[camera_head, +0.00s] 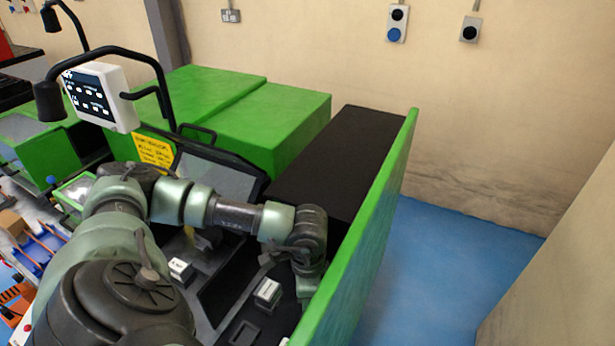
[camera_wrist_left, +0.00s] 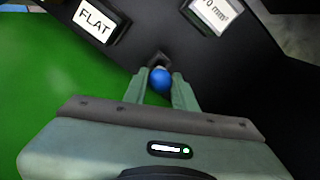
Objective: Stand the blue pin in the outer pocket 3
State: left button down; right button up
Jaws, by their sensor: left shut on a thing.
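My left gripper (camera_wrist_left: 161,92) is shut on the blue pin (camera_wrist_left: 160,78), whose round blue end shows between the two fingertips in the left wrist view. A small dark pocket (camera_wrist_left: 157,58) opens in the black surface just beyond the pin. The fingers and pin hide part of it, and I cannot tell whether the pin is in it or above it, nor which number it bears. In the head view my left arm reaches over the machine and its gripper (camera_head: 307,287) points down beside the green side panel. The pin is hidden there. My right gripper is not in view.
A "FLAT" label block (camera_wrist_left: 97,20) and a "mm²" label block (camera_wrist_left: 212,12) flank the pocket. The tall green panel (camera_head: 368,240) stands close right of the gripper. A black housing (camera_head: 335,160) rises behind. An empty square recess (camera_head: 244,334) lies at the front.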

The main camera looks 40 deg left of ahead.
pick_arm(q)
jog(key=shift+b, duration=0.35)
jog(key=shift+b, duration=0.65)
dwell(1.2)
jog(key=shift+f+b, duration=1.85)
jog(key=shift+b, duration=0.25)
jog(key=c, duration=1.1)
grip_release()
jog(key=shift+o, duration=0.2)
